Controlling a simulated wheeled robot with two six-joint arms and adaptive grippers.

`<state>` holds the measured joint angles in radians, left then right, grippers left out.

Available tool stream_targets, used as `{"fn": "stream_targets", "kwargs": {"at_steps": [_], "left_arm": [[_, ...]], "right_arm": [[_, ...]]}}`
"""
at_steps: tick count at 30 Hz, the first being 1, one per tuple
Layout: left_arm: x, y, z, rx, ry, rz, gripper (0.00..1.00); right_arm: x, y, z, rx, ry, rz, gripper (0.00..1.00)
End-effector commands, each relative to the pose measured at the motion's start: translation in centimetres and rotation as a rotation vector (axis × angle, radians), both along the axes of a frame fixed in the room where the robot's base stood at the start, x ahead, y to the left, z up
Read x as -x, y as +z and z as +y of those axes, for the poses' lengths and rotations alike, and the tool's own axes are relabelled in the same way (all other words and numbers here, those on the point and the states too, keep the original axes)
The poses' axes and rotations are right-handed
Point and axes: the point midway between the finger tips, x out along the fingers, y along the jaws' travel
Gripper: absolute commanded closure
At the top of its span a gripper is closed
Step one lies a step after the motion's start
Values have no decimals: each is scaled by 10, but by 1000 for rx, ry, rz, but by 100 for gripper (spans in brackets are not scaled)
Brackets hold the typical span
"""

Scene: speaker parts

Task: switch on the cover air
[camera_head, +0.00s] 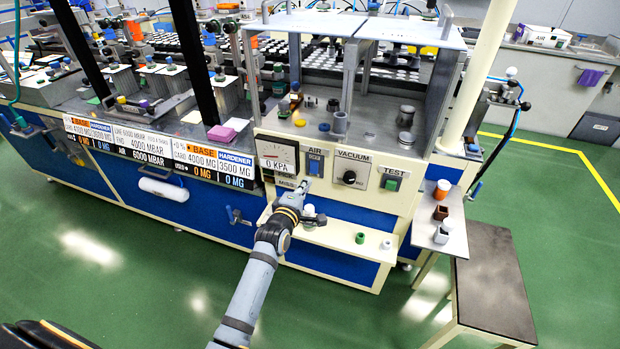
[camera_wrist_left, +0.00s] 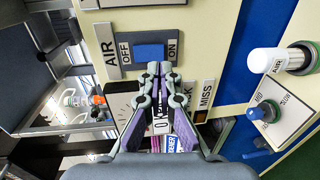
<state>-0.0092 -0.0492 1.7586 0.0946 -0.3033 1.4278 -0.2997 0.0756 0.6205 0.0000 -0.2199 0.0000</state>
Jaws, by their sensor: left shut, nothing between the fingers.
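The AIR switch is a blue rocker (camera_wrist_left: 149,52) on a grey plate marked OFF and ON. In the head view the switch (camera_head: 314,163) sits on the cream panel between the gauge and the vacuum knob. My left gripper (camera_head: 303,185) is shut and empty, its tips just below the switch in the head view. In the left wrist view the shut tips (camera_wrist_left: 153,69) are close beside the rocker's edge. I cannot tell whether they touch it. The rocker's tilt is unclear. My right gripper is not in view.
The gauge (camera_head: 277,157) reads 0 KPA. The VACUUM knob (camera_head: 350,177) and green TEST button (camera_head: 391,184) are to the right. A cream ledge (camera_head: 340,240) with small parts juts out below. A white-capped knob marked AIR (camera_wrist_left: 268,61) shows in the wrist view.

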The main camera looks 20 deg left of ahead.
Motion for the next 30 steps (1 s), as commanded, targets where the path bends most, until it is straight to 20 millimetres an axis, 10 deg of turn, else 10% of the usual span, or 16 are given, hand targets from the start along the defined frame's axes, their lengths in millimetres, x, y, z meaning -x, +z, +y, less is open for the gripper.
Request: {"fn": "stream_targets", "kwargs": {"at_steps": [9,30], "left_arm": [[-38,-5,-1,0,0,0,100],[-47,-8,-2,-1,0,1,100]], "right_arm": [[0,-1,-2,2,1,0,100],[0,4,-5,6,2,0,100]]}}
